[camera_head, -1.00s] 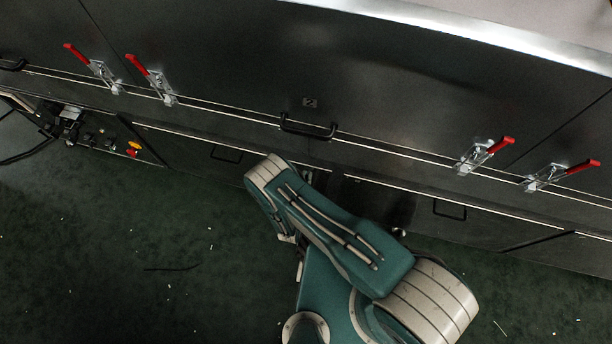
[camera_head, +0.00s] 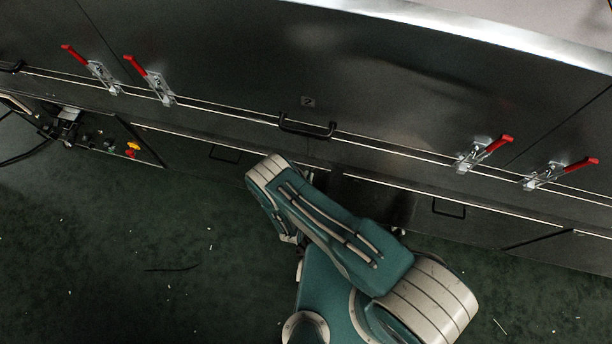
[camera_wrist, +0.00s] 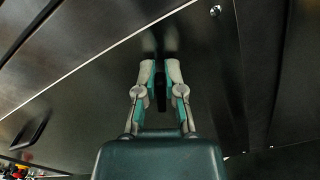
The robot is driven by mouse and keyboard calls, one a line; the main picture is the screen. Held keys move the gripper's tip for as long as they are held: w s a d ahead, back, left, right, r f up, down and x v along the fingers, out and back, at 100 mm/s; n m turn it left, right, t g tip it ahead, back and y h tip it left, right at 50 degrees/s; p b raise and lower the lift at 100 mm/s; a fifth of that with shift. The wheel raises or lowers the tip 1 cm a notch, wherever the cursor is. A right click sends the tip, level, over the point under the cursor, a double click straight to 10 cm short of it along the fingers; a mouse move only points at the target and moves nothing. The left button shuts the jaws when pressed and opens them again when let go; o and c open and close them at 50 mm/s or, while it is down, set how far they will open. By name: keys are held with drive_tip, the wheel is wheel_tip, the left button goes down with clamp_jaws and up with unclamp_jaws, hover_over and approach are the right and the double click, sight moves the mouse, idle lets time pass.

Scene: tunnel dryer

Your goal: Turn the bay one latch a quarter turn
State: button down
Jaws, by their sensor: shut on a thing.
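My gripper (camera_wrist: 160,72) shows in the wrist view, pointing at a dark metal lower panel. Its two pale-tipped fingers are shut on a narrow black part, the latch (camera_wrist: 161,90), one finger on each side. The latch is mostly hidden between the fingers, and its turn angle cannot be told. In the head view the gripper and latch are hidden behind my arm, which reaches to the lower front of the steel dryer.
Red-handled toggle clamps (camera_head: 149,78) and (camera_head: 485,152) line the dryer front. A black bar handle (camera_head: 307,128) sits between them, under a small plate marked 2 (camera_head: 308,101). A control box with a yellow-red button (camera_head: 132,149) is at left. The green floor (camera_head: 110,260) is mostly clear.

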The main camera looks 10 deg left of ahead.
drive_tip(key=m, duration=0.4)
drive_tip(key=d+f+m, duration=0.1)
drive_tip(key=m, duration=0.7)
drive_tip(key=shift+s+d+f+m, duration=0.1)
drive_tip(key=shift+d+f+m, duration=0.05)
drive_tip(key=shift+f+m, duration=0.25)
idle(0.3)
drive_tip(key=c, duration=0.7)
unclamp_jaws()
drive_tip(key=shift+c, duration=0.2)
drive_tip(key=s+a, duration=0.1)
drive_tip(key=s, duration=1.1)
